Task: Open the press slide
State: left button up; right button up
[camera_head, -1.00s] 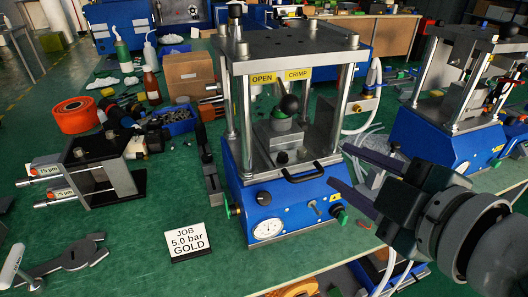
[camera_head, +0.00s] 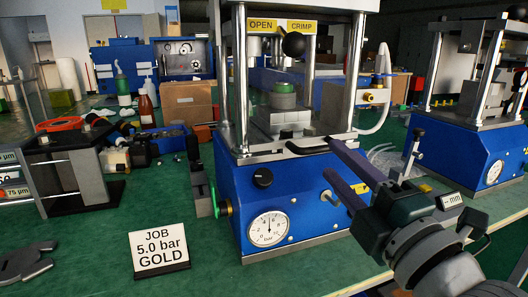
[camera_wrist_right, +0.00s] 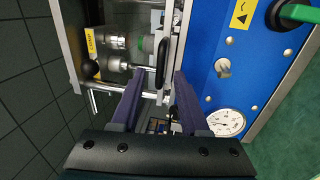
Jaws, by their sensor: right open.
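The blue press (camera_head: 290,205) stands at the centre of the bench, with a grey block and green part (camera_head: 284,95) on its slide between the posts. The slide's black front handle (camera_head: 308,147) is at the front of its plate. My right gripper (camera_head: 330,157) is open and empty, its purple fingers pointing at the press front close to the handle's right end. In the right wrist view the handle (camera_wrist_right: 162,62) lies just ahead of and between the fingertips (camera_wrist_right: 158,78). I cannot tell whether they touch it. My left gripper is out of view.
A black ball knob (camera_head: 293,44) hangs under the OPEN/CRIMP label. The job card (camera_head: 160,250) stands front left of the press. A second blue press (camera_head: 462,150) is at right. A black fixture (camera_head: 75,165) is at left.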

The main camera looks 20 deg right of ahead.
aim_at(323, 151)
jog(key=w, duration=0.3)
jog(key=w+r, duration=0.1)
jog(key=w, duration=0.1)
jog(key=shift+w+a+b, duration=0.1)
jog(key=shift+a+b, duration=0.15)
jog(key=shift+b, duration=0.15)
grip_shut()
dwell(1.0)
